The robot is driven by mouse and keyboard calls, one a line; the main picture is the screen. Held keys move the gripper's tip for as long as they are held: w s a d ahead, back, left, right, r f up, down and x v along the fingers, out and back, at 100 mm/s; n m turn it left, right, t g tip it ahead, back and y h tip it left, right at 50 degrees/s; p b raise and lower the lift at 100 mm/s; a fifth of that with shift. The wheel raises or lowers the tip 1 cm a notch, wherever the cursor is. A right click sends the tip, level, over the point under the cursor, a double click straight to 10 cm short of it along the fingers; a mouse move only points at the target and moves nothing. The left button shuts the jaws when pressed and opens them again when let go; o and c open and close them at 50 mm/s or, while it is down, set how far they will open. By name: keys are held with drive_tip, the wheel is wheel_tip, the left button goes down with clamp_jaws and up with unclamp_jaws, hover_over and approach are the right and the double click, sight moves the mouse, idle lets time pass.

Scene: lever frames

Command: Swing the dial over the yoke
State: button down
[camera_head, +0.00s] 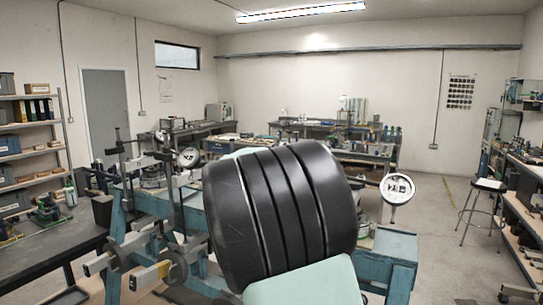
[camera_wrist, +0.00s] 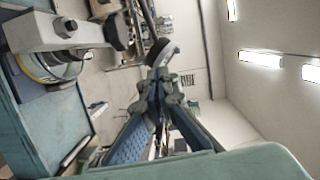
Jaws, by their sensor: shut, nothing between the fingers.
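A round white-faced dial (camera_head: 397,189) sits at the end of a thin rod on the right, past my arm. A second white-faced dial (camera_head: 189,157) hangs on a stand at the left of the teal bench. I cannot tell which one the task means. In the wrist view, a dark round part on a stem (camera_wrist: 161,52), perhaps a dial seen edge-on, lies just beyond my gripper (camera_wrist: 162,75). My gripper is shut and empty; I cannot tell whether it touches that part. In the head view my arm hides it. I cannot pick out the yoke with certainty.
In the wrist view, a grey block (camera_wrist: 65,31) and a round metal part stand at upper left. A stool (camera_head: 486,185) stands right; open floor lies between.

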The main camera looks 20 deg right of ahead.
drive_tip(key=w+d+p, duration=0.1)
drive_tip(key=w+p, duration=0.2)
drive_tip(key=w, duration=0.5)
drive_tip(key=shift+d+f, duration=0.3)
drive_tip(key=shift+d, duration=0.1)
